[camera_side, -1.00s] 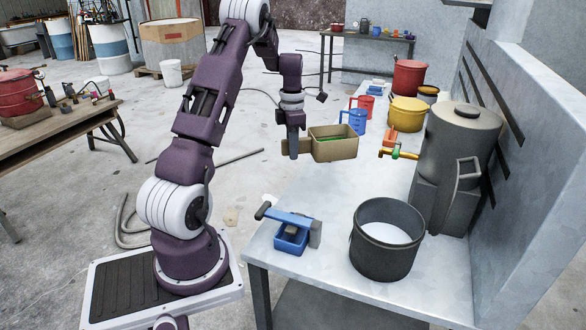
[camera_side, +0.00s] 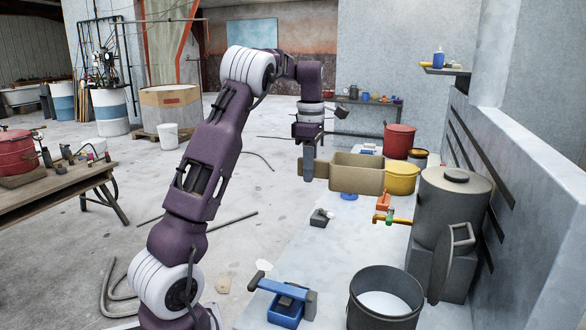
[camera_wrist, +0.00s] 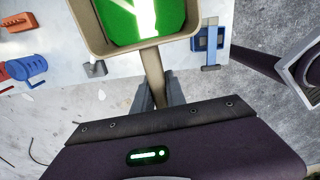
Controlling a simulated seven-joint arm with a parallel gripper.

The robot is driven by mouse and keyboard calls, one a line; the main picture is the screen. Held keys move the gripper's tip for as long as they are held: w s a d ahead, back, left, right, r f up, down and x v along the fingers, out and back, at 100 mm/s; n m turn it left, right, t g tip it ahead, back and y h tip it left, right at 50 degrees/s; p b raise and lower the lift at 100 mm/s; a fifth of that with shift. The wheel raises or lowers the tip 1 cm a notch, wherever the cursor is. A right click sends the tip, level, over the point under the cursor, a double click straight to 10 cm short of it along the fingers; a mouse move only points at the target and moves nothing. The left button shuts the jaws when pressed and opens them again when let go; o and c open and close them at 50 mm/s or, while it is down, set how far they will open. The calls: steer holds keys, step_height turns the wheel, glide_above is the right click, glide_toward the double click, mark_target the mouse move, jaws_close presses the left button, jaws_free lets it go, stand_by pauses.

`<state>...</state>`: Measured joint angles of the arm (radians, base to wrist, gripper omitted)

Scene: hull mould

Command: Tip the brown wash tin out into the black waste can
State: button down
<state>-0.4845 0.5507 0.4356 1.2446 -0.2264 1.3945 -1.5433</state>
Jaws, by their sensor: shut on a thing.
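The brown wash tin (camera_side: 357,172) is a tan rectangular box with a handle, held level above the far left part of the bench. My gripper (camera_side: 308,172) is shut on its handle (camera_wrist: 152,75), on the tin's left side in the side view. The wrist view shows bright green contents with a white glare inside the tin (camera_wrist: 87,40). The black waste can (camera_side: 386,318) stands upright at the bench's near end, well apart from the tin. Pale contents show in its open mouth, and its lower part is cut off by the frame.
Yellow (camera_side: 401,180) and red (camera_side: 399,141) pots stand behind. A blue clamp-like tool (camera_side: 285,300) and a small grey block (camera_side: 320,217) lie along the left edge.

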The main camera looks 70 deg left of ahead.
mark_target(332, 178)
steer(key=w+d+m, duration=0.1)
steer(key=d+m, duration=0.1)
steer(key=w+d+m, duration=0.1)
steer(key=d+m, duration=0.1)
steer(key=w+d+m, duration=0.1)
steer(key=d+m, duration=0.1)
steer(key=shift+w+f, duration=0.1)
steer(key=shift+f, duration=0.3)
step_height(332, 178, down, 10)
steer(key=d+r+t+y, duration=0.1)
steer(key=d+r+y, duration=0.4)
steer(key=r, duration=0.2)
steer(key=shift+s+r, duration=0.25)
steer(key=shift+s, duration=0.15)
steer(key=shift+r, duration=0.1)
steer(key=shift+d+r+y, duration=0.2)
steer(key=shift+r+y, duration=0.6)
stand_by(0.5)
steer(key=shift+d+r+y, duration=0.15)
steer(key=shift+r+y, duration=0.15)
steer(key=shift+r, duration=0.1)
